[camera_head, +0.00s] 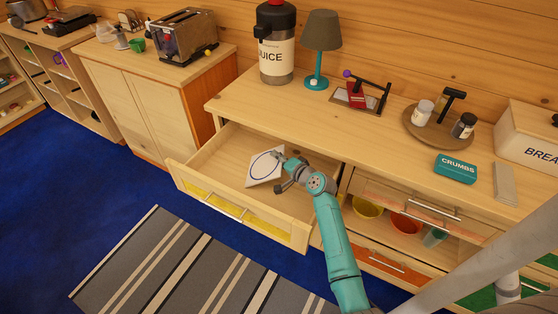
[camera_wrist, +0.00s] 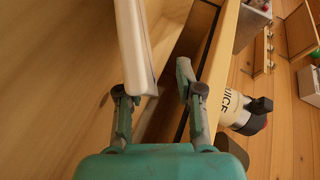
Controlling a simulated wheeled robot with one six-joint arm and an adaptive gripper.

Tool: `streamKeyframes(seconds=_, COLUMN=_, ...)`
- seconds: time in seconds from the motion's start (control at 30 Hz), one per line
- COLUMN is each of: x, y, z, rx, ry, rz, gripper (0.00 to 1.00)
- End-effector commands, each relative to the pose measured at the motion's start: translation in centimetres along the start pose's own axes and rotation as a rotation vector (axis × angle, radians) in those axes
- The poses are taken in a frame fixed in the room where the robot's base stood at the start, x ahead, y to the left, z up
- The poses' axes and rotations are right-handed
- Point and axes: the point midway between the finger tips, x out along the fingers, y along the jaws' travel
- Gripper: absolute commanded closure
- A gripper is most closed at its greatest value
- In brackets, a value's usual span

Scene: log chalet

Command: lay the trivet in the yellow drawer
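The trivet (camera_head: 252,178) is a white tile with a dark blue ring, inside the open yellow drawer (camera_head: 205,197), toward its right side. I cannot tell whether it lies flat or is tilted. In the wrist view the trivet (camera_wrist: 133,45) shows as a thin white slab, close against the left finger. My gripper (camera_head: 280,169) is in the drawer at the trivet's right edge. In the wrist view its fingers (camera_wrist: 155,85) are apart, with a gap between the slab and the right finger. The left fingertip is partly hidden by the slab.
The countertop (camera_head: 375,135) above the drawer holds a juice dispenser (camera_head: 276,50), a teal lamp (camera_head: 319,45), a round tray with jars (camera_head: 420,137) and a crumbs box (camera_head: 455,169). A partly open compartment with bowls (camera_head: 367,207) is to the right. A striped rug (camera_head: 190,270) lies in front.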

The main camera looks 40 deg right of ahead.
Motion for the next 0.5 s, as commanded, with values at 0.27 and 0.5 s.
streamKeyframes(seconds=0.27, x=-4.7, y=-0.5, z=-0.3, rx=0.0, ry=0.004, rz=-0.001, gripper=0.66)
streamKeyframes(seconds=0.5, x=-9.3, y=-0.5, z=-0.3, rx=0.001, ry=0.004, rz=-0.001, gripper=0.66)
